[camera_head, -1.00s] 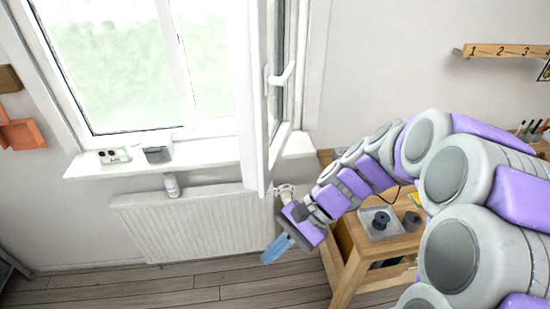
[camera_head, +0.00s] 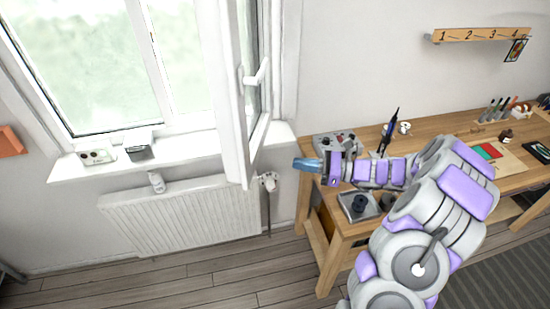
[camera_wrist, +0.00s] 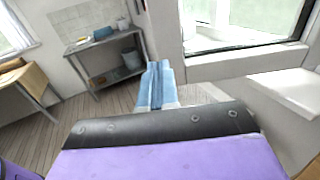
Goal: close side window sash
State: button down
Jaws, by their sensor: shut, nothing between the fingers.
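The side window sash (camera_head: 233,110) is a white framed panel standing open, swung into the room in the head view. Its handle (camera_head: 256,76) is white and sits on the sash's right-hand side. My gripper (camera_head: 302,164) has blue fingers, is shut and empty, and points left, just right of the sash's lower end and apart from it. In the wrist view the blue fingers (camera_wrist: 158,82) lie together. There a white frame with glass (camera_wrist: 240,50) fills the upper right; I cannot tell surely which part of the window it is.
The white sill (camera_head: 75,168) holds a small white box (camera_head: 98,157) and a grey container (camera_head: 138,148). A radiator (camera_head: 180,215) hangs below. A wooden workbench (camera_head: 400,142) with several items stands right, under my arm. The floor in front of the radiator is clear.

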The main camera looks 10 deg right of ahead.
aim_at(246, 157)
jog(key=b+x, duration=0.2)
jog(key=x, duration=1.1)
jog(key=shift+a+f+b, duration=0.1)
jog(key=shift+a+b, duration=0.2)
jog(key=shift+a, duration=0.05)
jog(key=shift+w, duration=0.1)
